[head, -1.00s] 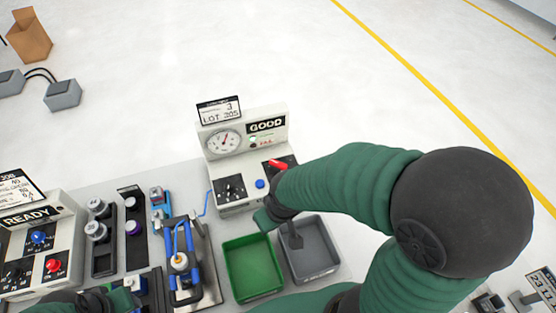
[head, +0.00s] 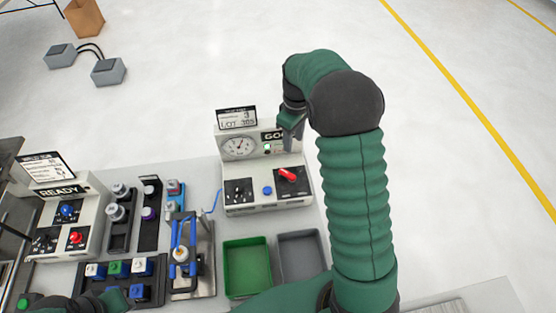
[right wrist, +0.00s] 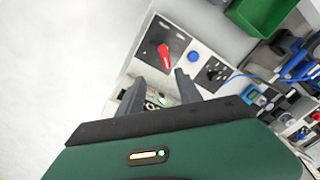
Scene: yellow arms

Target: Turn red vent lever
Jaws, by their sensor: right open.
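The red vent lever (head: 287,174) sits on a dark plate at the right of the white test station's sloped panel (head: 265,203). In the right wrist view the red lever (right wrist: 164,56) lies beyond my fingertips, near the left one. My right gripper (head: 291,137) hangs over the station's upright back panel, behind and above the lever, apart from it. Its two fingers (right wrist: 155,87) are spread and empty. My left gripper (head: 116,298) is at the bottom left edge of the head view, mostly cut off, and its fingers cannot be made out.
The station also has a blue button (head: 267,190), a black switch plate (head: 238,191) and a gauge (head: 238,147). A green bin (head: 247,267) and a grey bin (head: 301,257) stand in front. A blue clamp fixture (head: 190,256) is to the left.

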